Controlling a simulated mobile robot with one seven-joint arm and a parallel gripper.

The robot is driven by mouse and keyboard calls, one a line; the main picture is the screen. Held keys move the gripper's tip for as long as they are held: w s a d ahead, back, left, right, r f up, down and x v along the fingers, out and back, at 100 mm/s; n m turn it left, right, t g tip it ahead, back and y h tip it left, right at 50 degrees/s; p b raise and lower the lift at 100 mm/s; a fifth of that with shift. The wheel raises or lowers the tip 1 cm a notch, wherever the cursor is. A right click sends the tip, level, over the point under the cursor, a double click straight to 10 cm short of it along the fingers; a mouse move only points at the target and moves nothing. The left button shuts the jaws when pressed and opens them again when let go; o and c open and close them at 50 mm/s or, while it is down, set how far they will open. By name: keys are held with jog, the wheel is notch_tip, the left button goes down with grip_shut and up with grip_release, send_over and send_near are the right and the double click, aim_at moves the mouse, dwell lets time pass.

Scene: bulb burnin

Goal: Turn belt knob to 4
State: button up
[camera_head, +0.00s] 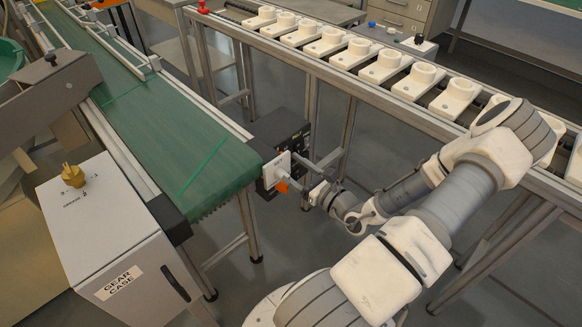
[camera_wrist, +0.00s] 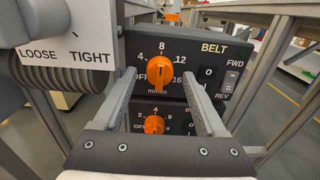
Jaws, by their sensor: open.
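The black control box (camera_wrist: 215,62) marked BELT faces my wrist camera. Its upper orange knob (camera_wrist: 160,73) has a dial marked OFF, 4, 8, 12 and 16. A dark line on that knob runs roughly upright, toward 8. A lower orange knob (camera_wrist: 154,124) has a dial with 2, 4 and 6 readable; the rest is partly hidden. My gripper (camera_wrist: 158,76) is open, its two fingers on either side of the upper knob with gaps showing. Contact depth cannot be told. In the head view the box (camera_head: 283,133) stands beside the green conveyor, with my gripper (camera_head: 304,172) at it.
A white LOOSE/TIGHT plate (camera_wrist: 68,50) and a ribbed grey cylinder (camera_wrist: 65,82) sit close left of my fingers. Rocker switches (camera_wrist: 207,78) are at the right. The green conveyor (camera_head: 180,150) and a rail of white parts (camera_head: 345,85) flank my arm.

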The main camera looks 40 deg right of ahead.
grip_shut()
jog(key=shift+n+p, duration=0.3)
jog(key=shift+n, duration=0.1)
jog(key=shift+a+n+p, duration=0.1)
jog(key=shift+n+p, duration=0.95)
jog(key=shift+n, duration=4.45)
